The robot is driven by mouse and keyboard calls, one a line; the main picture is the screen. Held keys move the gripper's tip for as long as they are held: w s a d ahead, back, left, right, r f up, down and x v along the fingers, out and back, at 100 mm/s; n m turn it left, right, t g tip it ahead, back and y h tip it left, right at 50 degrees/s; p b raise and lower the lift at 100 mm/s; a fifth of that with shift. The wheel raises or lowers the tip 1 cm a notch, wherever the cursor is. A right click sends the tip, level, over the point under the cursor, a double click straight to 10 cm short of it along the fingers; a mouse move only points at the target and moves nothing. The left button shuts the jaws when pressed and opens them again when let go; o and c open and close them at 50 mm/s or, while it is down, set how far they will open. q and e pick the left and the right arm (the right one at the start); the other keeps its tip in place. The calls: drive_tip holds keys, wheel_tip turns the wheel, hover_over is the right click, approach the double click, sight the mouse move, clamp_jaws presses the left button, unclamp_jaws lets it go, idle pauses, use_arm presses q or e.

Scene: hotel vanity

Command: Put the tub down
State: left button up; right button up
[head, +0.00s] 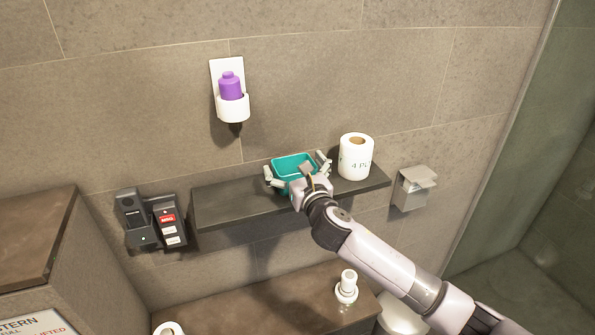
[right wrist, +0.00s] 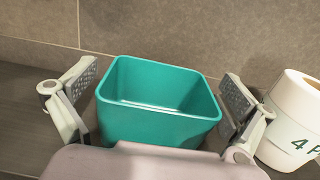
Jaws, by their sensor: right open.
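The tub is a teal, open-topped, empty square container (head: 291,164) on the dark wall shelf (head: 230,202). My right gripper (head: 297,176) is open around it, with one finger on either side. In the right wrist view the tub (right wrist: 158,105) stands upright between the spread fingers of the right gripper (right wrist: 162,105). A gap shows between the right finger and the tub; the left finger is close to its side, and I cannot tell whether it touches. The palm hides the tub's lower front. My left gripper is not in view.
A paper roll (head: 355,158) stands on the shelf just right of the tub, near the right finger. A purple bottle (head: 231,88) sits in a wall holder above. A metal wall box (head: 413,188) is at the shelf's right. The shelf's left part is clear.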

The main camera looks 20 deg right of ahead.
drive_tip(key=shift+s, duration=0.3)
drive_tip(key=s+b, duration=0.2)
drive_tip(key=s, duration=0.9)
drive_tip(key=shift+s+d+r, duration=0.15)
drive_tip(key=shift+s+d, duration=0.05)
drive_tip(key=shift+s, duration=0.05)
wheel_tip(320, 180, down, 32)
drive_tip(key=s+m+g, duration=0.3)
drive_tip(key=m+g, duration=0.3)
drive_tip(key=m, duration=1.3)
drive_tip(key=s+d+f+m+g, duration=0.25)
drive_tip(key=s+f, duration=0.45)
drive_tip(key=f, duration=0.4)
drive_tip(key=s+d+f+m+g, duration=0.15)
drive_tip(key=s+f+m, duration=0.35)
drive_tip(key=f, duration=0.5)
drive_tip(key=s+f+m+g, duration=0.2)
drive_tip(key=s+f, duration=0.3)
drive_tip(key=s, duration=0.6)
drive_tip(key=s+f+m+g, duration=0.2)
drive_tip(key=s+f, duration=0.3)
drive_tip(key=s, duration=0.6)
drive_tip(key=s+a+f+m+g, duration=0.1)
drive_tip(key=s+f+m+g, duration=0.2)
drive_tip(key=s+f, duration=0.3)
drive_tip(key=s, duration=0.5)
drive_tip(key=shift+s+h, duration=0.25)
drive_tip(key=shift+h, duration=0.05)
